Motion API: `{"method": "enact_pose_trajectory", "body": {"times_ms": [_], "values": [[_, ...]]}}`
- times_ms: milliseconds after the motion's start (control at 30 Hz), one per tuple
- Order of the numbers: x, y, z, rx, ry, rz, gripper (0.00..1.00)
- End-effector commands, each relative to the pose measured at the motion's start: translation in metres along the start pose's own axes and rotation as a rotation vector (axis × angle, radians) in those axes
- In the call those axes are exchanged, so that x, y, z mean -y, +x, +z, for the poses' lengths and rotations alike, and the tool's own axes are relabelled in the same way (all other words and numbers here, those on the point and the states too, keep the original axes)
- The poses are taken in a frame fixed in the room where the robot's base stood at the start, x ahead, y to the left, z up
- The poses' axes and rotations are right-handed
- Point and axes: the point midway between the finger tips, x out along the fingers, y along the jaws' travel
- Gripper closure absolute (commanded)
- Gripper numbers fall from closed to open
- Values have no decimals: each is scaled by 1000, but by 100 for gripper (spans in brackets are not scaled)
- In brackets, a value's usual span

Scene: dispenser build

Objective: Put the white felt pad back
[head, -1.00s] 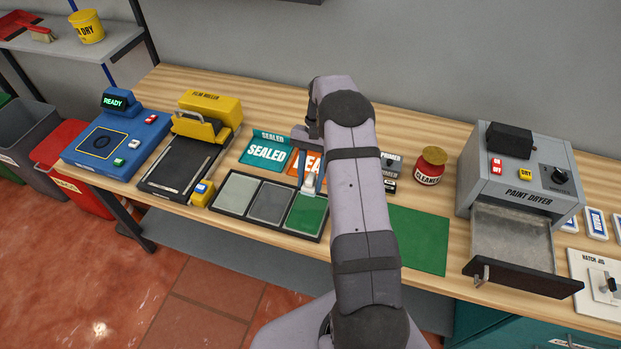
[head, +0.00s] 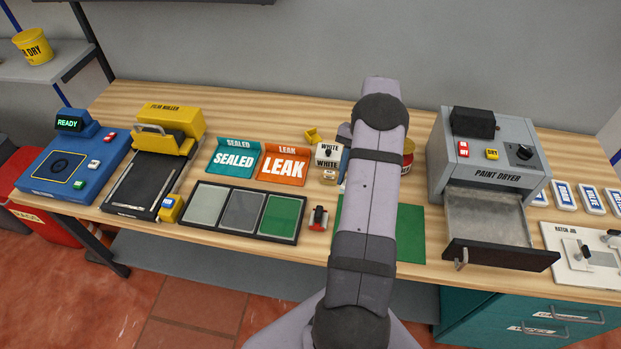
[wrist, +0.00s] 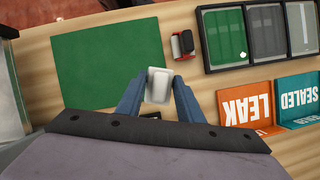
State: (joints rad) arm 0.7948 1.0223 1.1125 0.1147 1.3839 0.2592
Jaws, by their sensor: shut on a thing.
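In the wrist view, my gripper (wrist: 157,92) has its two blue-grey fingers on either side of a small white block, which looks like the white felt pad (wrist: 157,80). It is held over the wooden table beside the green mat (wrist: 112,65). In the head view, my arm hides most of the gripper and I cannot clearly make out the held pad. A bit of a blue-grey finger (head: 344,133) shows left of the arm, close to a white block labelled WHITE (head: 326,154).
The dark tray (head: 190,222) with grey and green panels lies left of the green mat. A red and black item (head: 318,218) stands between them. SEALED (head: 233,158) and LEAK (head: 283,166) bins stand behind. The paint dryer (head: 480,165) has its drawer out at right.

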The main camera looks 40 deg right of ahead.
Motion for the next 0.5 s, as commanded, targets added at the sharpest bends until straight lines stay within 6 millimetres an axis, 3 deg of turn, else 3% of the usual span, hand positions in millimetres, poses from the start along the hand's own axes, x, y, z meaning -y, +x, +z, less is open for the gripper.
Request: {"method": "enact_pose_trajectory", "body": {"times_ms": [100, 200, 500], "values": [[-47, 0, -24, 0, -86, 37, 91], [-72, -3, -39, -1, -252, 106, 91], [-103, -14, -72, 0, -828, 346, 91]]}}
